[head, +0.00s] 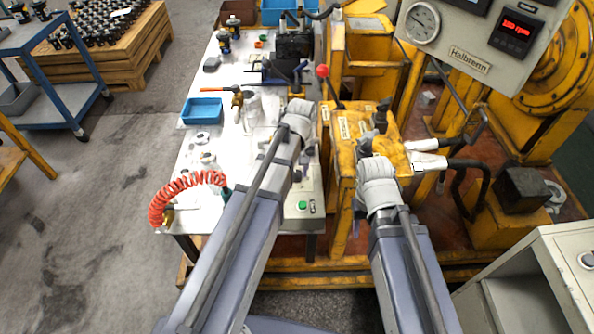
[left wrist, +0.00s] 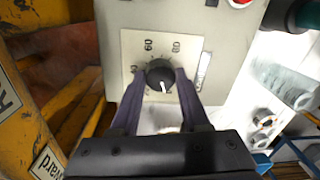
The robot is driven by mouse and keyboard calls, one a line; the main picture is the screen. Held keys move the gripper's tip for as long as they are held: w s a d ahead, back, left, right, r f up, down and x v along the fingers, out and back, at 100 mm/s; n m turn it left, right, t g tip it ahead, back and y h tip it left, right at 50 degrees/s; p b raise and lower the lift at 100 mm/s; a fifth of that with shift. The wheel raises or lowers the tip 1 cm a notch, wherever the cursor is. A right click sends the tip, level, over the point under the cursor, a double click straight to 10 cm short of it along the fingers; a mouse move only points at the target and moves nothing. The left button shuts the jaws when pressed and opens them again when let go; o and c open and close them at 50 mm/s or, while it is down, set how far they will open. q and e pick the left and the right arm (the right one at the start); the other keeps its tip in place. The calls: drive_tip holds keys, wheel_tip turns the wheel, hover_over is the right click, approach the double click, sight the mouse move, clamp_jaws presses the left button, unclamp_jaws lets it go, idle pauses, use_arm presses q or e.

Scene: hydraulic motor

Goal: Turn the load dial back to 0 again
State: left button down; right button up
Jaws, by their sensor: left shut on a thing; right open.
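The load dial (left wrist: 158,72) is a small black round knob with a white pointer line, on a pale scale plate (left wrist: 131,48) marked 40, 60 and 80. In the left wrist view the pointer line is toward the bottom of the picture, slightly right. My left gripper (left wrist: 161,80) is shut on the dial, one finger on each side of it. In the head view my left arm hides the dial. My right gripper (head: 357,222) is open beside the yellow block's front; its fingertips are hard to make out.
The grey control box (head: 303,207) with a green button is at the bench's front right. A yellow machine block (head: 343,180) stands right of it. The white bench (head: 185,155) holds a blue tray (head: 202,111) and a coiled red hose (head: 180,187). A gauge panel (head: 470,60) hangs upper right.

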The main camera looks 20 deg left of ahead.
sight(298, 173)
use_arm(q)
drive_tip(key=shift+n, duration=0.9)
drive_tip(key=shift+c, duration=1.9)
unclamp_jaws()
drive_tip(key=shift+r, duration=0.1)
wheel_tip(298, 173, up, 8)
drive_tip(key=p, duration=0.8)
drive_tip(key=shift+w+d, duration=0.15)
drive_tip(key=shift+f, duration=0.2)
